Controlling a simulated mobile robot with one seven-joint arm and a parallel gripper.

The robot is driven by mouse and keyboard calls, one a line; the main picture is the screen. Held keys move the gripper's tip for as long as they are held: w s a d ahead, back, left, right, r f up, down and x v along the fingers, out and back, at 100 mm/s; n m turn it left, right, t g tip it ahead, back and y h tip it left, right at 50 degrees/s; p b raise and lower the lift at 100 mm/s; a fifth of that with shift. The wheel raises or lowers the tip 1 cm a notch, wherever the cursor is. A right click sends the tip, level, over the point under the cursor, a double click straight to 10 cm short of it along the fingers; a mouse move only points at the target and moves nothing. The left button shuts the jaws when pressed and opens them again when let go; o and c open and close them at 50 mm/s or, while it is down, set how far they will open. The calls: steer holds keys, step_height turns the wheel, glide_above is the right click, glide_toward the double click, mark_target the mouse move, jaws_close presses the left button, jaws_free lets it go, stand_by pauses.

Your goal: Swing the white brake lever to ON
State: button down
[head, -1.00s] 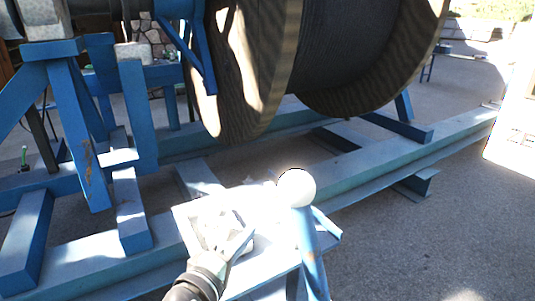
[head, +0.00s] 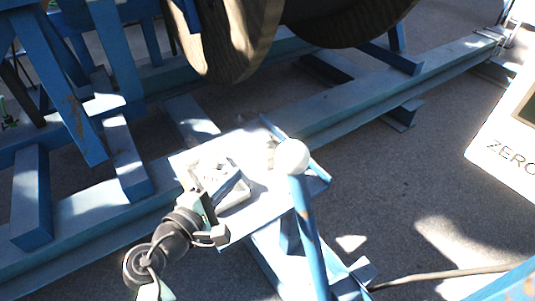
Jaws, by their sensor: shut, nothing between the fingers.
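A blue rod topped by a white ball knob (head: 291,157) stands upright beside a pale, sunlit plate (head: 262,205) on the blue frame. I take it for the brake lever. No ON mark can be read. My gripper (head: 228,183) is over the plate, to the left of the knob and apart from it in the picture. Its fingers are shut and hold nothing. Glare on the plate blurs the fingertips and the pale shapes around them, so I cannot tell whether they touch anything.
A large wooden cable reel (head: 228,45) stands behind, above the long blue frame beam (head: 345,118). A white panel lettered "ZERO" (head: 510,155) is at right. A cable (head: 440,277) lies at lower right.

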steer(key=x, duration=1)
steer(key=s+d+p, duration=0.1)
steer(key=s+d+r+p, duration=0.1)
steer(key=p, duration=0.1)
steer(key=shift+s+d+r, duration=0.2)
steer(key=shift+s+d, duration=0.1)
steer(key=shift+d, duration=0.05)
